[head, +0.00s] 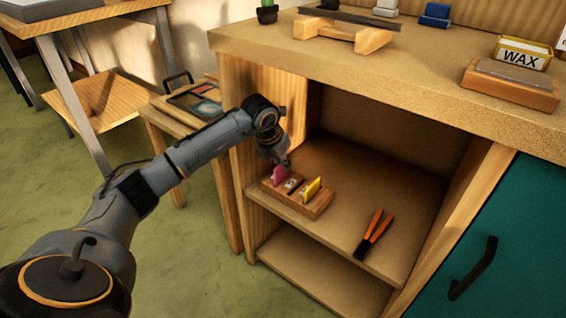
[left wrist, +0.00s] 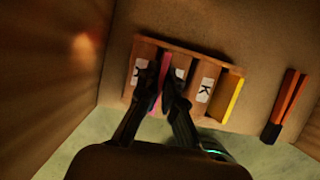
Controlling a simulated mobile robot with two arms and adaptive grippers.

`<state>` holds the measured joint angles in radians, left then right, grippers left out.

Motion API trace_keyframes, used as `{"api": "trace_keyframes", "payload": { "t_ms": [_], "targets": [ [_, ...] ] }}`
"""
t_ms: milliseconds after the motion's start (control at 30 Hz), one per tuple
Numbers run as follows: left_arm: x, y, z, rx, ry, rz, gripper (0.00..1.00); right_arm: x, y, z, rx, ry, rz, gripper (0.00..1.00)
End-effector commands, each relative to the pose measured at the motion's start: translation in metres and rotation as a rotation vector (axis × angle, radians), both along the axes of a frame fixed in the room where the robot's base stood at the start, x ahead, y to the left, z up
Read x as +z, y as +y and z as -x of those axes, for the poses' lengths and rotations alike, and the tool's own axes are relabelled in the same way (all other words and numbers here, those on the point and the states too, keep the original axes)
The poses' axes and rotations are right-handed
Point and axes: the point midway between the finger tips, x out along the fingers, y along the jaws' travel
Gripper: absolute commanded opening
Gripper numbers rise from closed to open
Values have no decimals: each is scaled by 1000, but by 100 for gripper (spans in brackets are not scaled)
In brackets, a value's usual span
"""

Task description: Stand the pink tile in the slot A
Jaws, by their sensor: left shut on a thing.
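The pink tile (head: 280,174) is held on edge at the left part of a small wooden slotted rack (head: 318,209). My left gripper (head: 284,161) is shut on its upper part. In the left wrist view the pink tile (left wrist: 166,86) shows between the two fingertips (left wrist: 164,92), over the rack (left wrist: 187,52). I cannot tell whether its lower edge is inside a slot or just above it. White labels with dark letters show on the rack; none reads clearly as A. A yellow tile (head: 312,188) stands at the rack's right part. My right gripper is out of view.
The rack sits on the shelf of an open wooden cabinet, close to its left wall. Orange-handled pliers (head: 373,234) lie to the right on the shelf. The cabinet top overhangs the shelf. Free shelf room (head: 375,180) lies behind the rack and pliers.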

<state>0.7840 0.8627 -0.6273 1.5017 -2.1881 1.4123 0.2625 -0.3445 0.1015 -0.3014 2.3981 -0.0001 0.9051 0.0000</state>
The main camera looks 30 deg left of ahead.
Motion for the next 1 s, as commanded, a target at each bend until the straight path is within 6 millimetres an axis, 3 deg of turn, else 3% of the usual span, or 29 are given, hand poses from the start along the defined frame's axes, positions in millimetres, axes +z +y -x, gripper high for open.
{"api": "trace_keyframes", "payload": {
  "t_ms": [633,700,767,1000],
  "targets": [
    [-17,0,0,0,1,-1,0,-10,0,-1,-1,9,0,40],
    [-16,0,0,0,0,-1,20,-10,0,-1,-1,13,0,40],
    [-16,0,0,0,0,-1,32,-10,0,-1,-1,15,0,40],
    [-16,0,0,0,1,0,32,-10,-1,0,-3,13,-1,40]
  ]
}}
